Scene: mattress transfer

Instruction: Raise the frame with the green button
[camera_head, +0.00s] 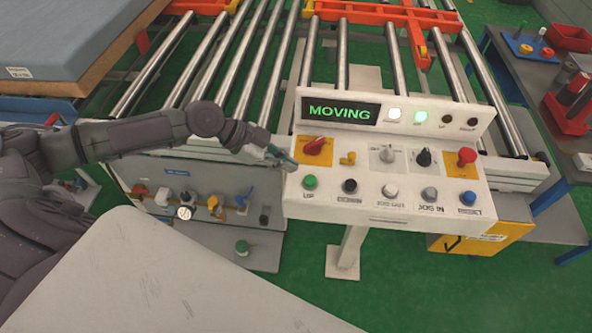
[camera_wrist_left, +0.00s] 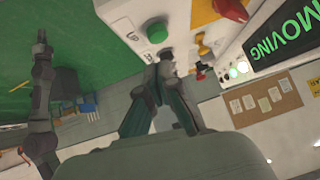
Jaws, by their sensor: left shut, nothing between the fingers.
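The green button (camera_head: 310,182) sits at the left end of the lower row on the white control panel (camera_head: 385,210), above the label "UP". My left gripper (camera_head: 291,163) is shut and empty at the panel's left edge, just above and left of the green button. In the left wrist view the green button (camera_wrist_left: 157,32) stands a little beyond the fingertips (camera_wrist_left: 163,60), with a small gap. The display (camera_head: 341,112) reads "MOVING" and two lamps beside it are lit. An orange frame (camera_head: 400,14) lies at the back over the rollers. My right gripper is not in view.
A black button (camera_head: 349,186) and red knob (camera_head: 315,146) are close to the green button. Metal rollers (camera_head: 245,75) run behind the panel. A mattress (camera_head: 70,35) lies at the upper left. A side table (camera_head: 545,75) with red items stands at right.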

